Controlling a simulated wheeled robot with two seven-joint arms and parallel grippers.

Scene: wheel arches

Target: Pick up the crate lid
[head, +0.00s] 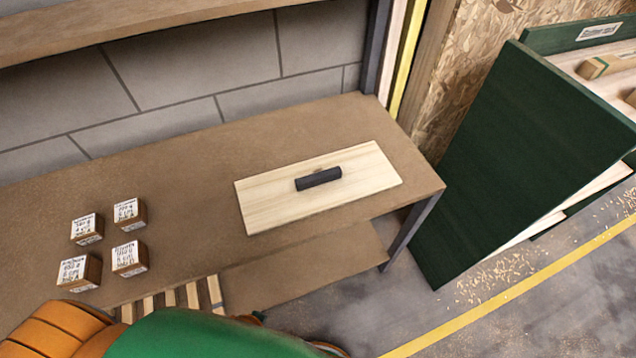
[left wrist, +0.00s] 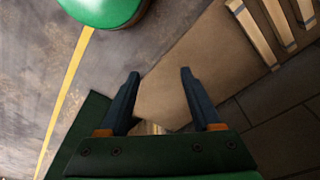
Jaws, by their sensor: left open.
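The crate lid (head: 275,203) is a pale flat wooden board with a dark bar handle (head: 318,179) across its middle. It lies flat on the brown worktop, towards its right end. My left gripper (left wrist: 160,73) is open, its two dark fingers apart with nothing held between them. A small pale wooden patch (left wrist: 151,128) shows near the finger bases in the left wrist view; I cannot tell whether it is the lid. The left gripper's fingers do not show in the head view, and my right gripper is in neither view.
Several small labelled wooden blocks (head: 129,257) stand on the left of the worktop (head: 185,178). Pale wooden slats (head: 193,296) lie at its front edge. A shelf (head: 130,22) overhangs the back. Dark green boards (head: 530,150) lean beyond the right end. Worktop between blocks and lid is clear.

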